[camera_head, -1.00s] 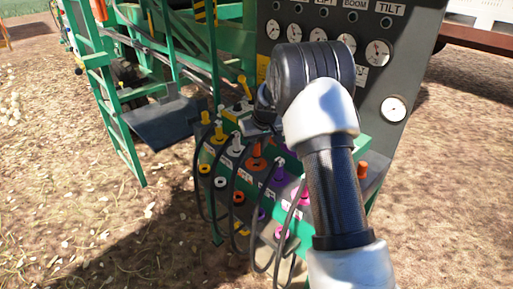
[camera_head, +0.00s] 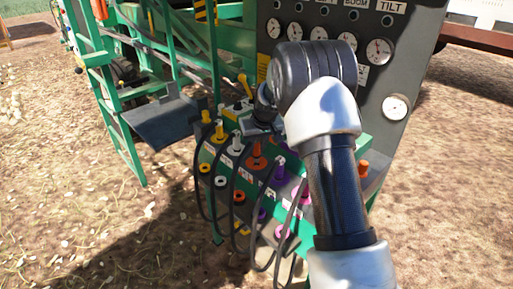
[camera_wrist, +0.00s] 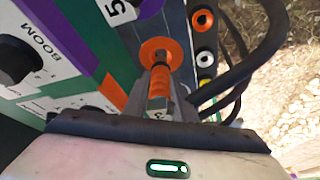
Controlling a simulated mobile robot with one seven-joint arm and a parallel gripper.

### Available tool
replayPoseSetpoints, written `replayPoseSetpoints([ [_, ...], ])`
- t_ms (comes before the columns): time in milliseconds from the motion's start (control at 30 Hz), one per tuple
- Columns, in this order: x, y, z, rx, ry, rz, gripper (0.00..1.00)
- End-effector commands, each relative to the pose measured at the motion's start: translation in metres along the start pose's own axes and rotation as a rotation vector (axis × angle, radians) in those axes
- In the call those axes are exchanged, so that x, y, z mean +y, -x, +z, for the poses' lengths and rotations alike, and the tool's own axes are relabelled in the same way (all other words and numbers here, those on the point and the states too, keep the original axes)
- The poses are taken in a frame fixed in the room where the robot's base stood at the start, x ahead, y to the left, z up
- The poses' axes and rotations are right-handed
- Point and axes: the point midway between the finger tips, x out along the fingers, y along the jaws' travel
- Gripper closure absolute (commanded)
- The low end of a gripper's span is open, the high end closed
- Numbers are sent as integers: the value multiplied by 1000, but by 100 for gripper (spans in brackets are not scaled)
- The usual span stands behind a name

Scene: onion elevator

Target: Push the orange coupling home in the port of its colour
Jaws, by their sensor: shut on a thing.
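In the wrist view my gripper (camera_wrist: 159,80) is shut on the orange coupling (camera_wrist: 158,92), one finger on each side of its ribbed body. Beyond the fingertips a round orange flange (camera_wrist: 160,47) lies in line with the coupling on the panel. The coupling's front end meets this flange; I cannot tell how deep it sits. In the head view my gripper (camera_head: 262,128) is partly hidden by my own wrist, above an orange flange (camera_head: 256,161) on the upper step of the port block.
The port block carries yellow (camera_head: 220,132), white (camera_head: 237,149) and purple (camera_head: 280,172) couplings close by. Black hoses (camera_head: 231,200) hang in front. A grey gauge panel (camera_head: 400,65) stands behind. An orange ring (camera_head: 239,197) sits on the lower face.

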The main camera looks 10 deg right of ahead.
Motion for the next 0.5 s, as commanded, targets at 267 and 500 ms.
replayPoseSetpoints([
  [267, 0, 0, -1, 2, 0, 0, 100],
  [500, 0, -4, 1, 2, 0, 0, 100],
])
